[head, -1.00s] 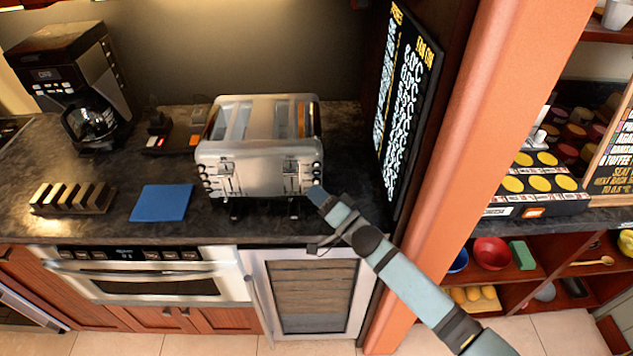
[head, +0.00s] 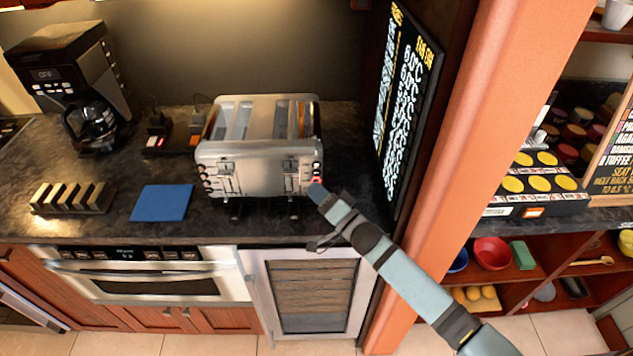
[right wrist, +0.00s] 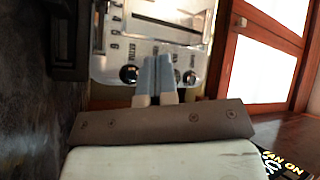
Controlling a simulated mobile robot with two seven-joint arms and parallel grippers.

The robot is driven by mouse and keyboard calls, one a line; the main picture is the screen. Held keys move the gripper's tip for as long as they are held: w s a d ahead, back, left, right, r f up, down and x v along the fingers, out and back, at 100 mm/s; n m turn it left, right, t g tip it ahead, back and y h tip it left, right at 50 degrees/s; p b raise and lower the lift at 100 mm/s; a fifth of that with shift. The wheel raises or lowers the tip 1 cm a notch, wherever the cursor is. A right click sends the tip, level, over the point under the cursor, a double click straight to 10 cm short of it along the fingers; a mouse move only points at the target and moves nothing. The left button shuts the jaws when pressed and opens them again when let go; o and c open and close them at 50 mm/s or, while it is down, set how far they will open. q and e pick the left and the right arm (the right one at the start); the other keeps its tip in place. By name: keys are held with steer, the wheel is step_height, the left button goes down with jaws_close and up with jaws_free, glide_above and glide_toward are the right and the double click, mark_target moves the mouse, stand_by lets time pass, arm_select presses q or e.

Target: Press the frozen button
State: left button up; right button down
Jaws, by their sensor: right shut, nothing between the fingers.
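A silver toaster (head: 258,170) stands on the dark counter, its front carrying levers and columns of small buttons. A lower button in its right column glows red (head: 316,181). My right gripper (head: 315,190) is shut and empty, its tip right at that lower button; I cannot tell whether it touches. In the right wrist view, the two closed blue-grey fingers (right wrist: 156,68) point at the toaster panel (right wrist: 160,45), between round dark controls (right wrist: 129,75). The tips cover part of the panel. The small labels, including any frozen one, are not readable. My left gripper is out of view.
A blue mat (head: 161,203) and a slotted rack (head: 72,197) lie left of the toaster. A coffee maker (head: 75,80) stands at the back left. A black menu board (head: 408,100) and an orange post (head: 480,150) stand close on the right.

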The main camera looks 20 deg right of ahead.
steer(key=shift+s+a+p, duration=0.2)
steer(key=shift+s+p, duration=0.2)
steer(key=shift+s, duration=0.35)
steer(key=shift+s+a+r+p, duration=0.15)
steer(key=shift+s+p, duration=0.1)
steer(key=shift+s, duration=0.25)
steer(key=shift+s+a+f+p, duration=0.15)
steer(key=shift+s+p, duration=0.15)
steer(key=shift+s, duration=0.25)
steer(key=shift+s+a+r+p, duration=0.15)
steer(key=shift+s+p, duration=0.1)
steer(key=shift+s, duration=0.25)
steer(key=shift+s+a, duration=0.25)
steer(key=shift+s, duration=0.6)
steer(key=s+d+f+n+g+h, duration=0.2)
steer(key=s+f, duration=0.4)
steer(key=s, duration=0.5)
steer(key=s+d+f+n+g+h, duration=0.2)
steer(key=s+f+n+g+h, duration=0.2)
steer(key=s, duration=0.7)
step_height(320, 180, down, 3)
steer(key=n+g, duration=0.1)
steer(key=n, duration=0.2)
steer(key=shift+s+r, duration=0.15)
steer(key=shift+s, duration=0.25)
